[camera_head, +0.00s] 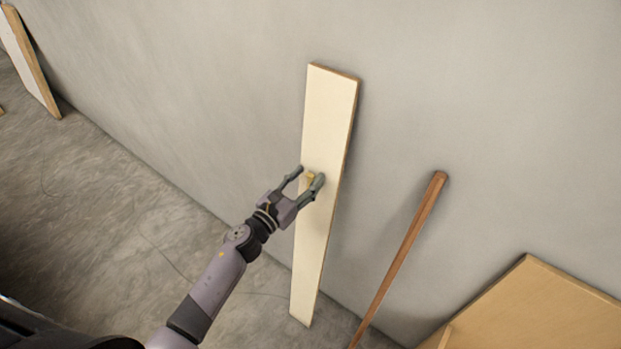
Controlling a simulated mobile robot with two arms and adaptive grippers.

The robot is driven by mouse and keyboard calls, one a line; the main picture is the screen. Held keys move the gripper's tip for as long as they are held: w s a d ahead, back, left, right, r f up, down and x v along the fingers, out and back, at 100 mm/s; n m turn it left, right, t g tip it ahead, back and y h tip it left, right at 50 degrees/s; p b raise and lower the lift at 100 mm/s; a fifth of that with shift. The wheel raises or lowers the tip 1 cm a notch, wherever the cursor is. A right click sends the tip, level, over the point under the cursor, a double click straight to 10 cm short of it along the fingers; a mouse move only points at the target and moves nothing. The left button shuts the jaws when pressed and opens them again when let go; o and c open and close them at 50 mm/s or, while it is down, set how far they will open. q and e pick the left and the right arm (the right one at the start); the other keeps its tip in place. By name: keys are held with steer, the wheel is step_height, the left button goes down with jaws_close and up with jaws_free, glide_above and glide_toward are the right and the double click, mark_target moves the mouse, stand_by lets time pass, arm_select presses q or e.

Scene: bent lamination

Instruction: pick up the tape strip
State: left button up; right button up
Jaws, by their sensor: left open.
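A small yellowish piece, which looks like the tape strip (310,178), shows on the face of a tall cream board (329,110), about halfway down. My left gripper (309,174) is open in front of the board, with its two fingers on either side of the yellowish piece. I cannot tell whether the fingers touch it or the board. The gripper covers part of the board and maybe part of the strip. My right gripper is not in view.
The board leans upright against a grey wall (200,70). A brown wooden stick (408,242) leans to its right. A wooden panel (545,310) stands at the lower right, another board (28,60) at the far left. The concrete floor (110,215) at left is mostly clear.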

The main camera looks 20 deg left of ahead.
arm_select(q)
steer(key=shift+r, duration=0.1)
steer(key=shift+a+r, duration=0.1)
steer(key=shift+r, duration=0.05)
steer(key=c, duration=0.8)
